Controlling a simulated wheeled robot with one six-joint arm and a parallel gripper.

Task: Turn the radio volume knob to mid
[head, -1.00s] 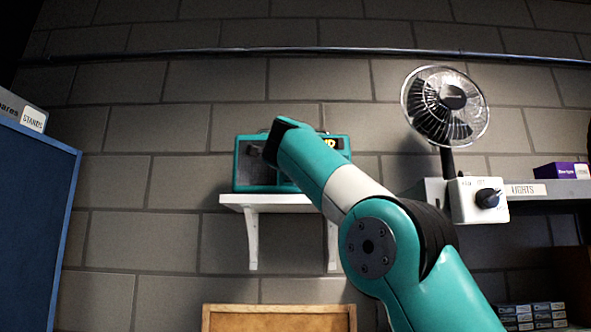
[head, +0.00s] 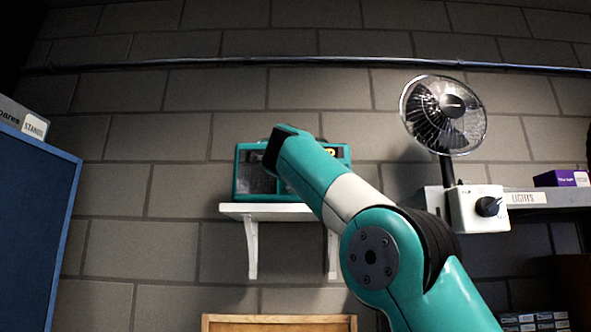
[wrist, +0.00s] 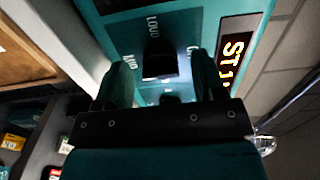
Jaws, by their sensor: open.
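The teal radio (head: 244,176) stands on a white wall shelf (head: 235,208) in the head view, partly hidden behind my arm. In the wrist view its face (wrist: 182,28) fills the upper middle, with a lit display (wrist: 236,55) on the right. The black volume knob (wrist: 160,66) lies between the two fingers of my gripper (wrist: 161,73). The fingers are open, one on each side, with gaps showing beside the knob. A "LOUD" label shows above the knob and a partly readable label to its left.
A fan (head: 443,114) and a white switch box with a black knob (head: 478,208) are right of my arm, by a grey shelf (head: 548,197). A blue board (head: 35,220) is at the left. A wooden-framed panel (head: 280,322) is below the radio shelf.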

